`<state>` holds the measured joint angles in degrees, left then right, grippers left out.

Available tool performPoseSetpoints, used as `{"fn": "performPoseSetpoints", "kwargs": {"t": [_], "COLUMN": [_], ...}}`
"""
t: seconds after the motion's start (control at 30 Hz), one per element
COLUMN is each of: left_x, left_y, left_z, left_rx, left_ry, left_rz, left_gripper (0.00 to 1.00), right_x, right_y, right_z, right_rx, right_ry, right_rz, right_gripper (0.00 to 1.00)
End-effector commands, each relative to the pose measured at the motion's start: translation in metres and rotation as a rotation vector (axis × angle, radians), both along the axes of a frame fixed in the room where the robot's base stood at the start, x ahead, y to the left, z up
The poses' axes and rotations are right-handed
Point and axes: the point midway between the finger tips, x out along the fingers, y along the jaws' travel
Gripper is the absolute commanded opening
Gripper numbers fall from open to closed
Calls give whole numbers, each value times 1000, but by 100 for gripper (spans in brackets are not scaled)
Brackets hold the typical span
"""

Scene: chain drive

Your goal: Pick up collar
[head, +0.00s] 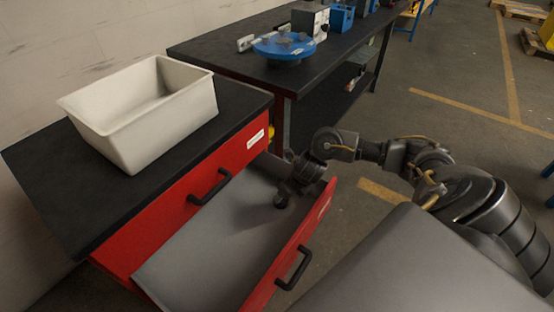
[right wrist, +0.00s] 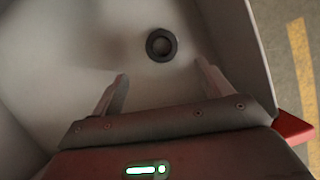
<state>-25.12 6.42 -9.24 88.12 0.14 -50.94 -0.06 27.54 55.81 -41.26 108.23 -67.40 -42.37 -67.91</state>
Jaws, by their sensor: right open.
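The collar (right wrist: 151,45) is a small dark ring with a round hole. It lies flat on the grey floor of the open drawer (head: 205,255). In the right wrist view it sits just beyond my right fingertips, roughly centred between them, and nothing touches it. My right gripper (right wrist: 161,70) is open and empty. In the head view my right gripper (head: 288,192) reaches down into the far right part of the drawer; the collar is hard to tell from the dark gripper there. My left gripper is not in view.
The drawer's red front (head: 290,250) and side walls enclose the gripper's surroundings. A white bin (head: 150,140) stands on the black cabinet top (head: 50,180). A second bench behind holds a blue round fixture (head: 284,47) and boxes. Most of the drawer floor is bare.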

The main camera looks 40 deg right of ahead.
Motion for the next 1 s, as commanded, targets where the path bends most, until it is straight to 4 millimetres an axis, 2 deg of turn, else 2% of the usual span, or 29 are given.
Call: {"fn": "performPoseSetpoints", "kwargs": {"t": [0.03,0.2,0.33,0.53,0.8,1.0], "left_x": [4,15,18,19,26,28], "left_y": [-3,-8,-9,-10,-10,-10], "left_z": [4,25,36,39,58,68], "left_rx": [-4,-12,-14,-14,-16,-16], "left_ry": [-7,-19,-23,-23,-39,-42], "left_rz": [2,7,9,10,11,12], "left_gripper": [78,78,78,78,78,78], "right_x": [2,13,17,18,27,33], "right_y": [1,2,2,1,-2,-2], "right_z": [-11,-33,-42,-45,-83,-93], "right_rx": [2,2,2,1,2,1], "right_ry": [3,1,0,1,1,-1], "right_rz": [-1,0,0,1,0,1], "right_gripper": [78,78,78,78,78,78]}}
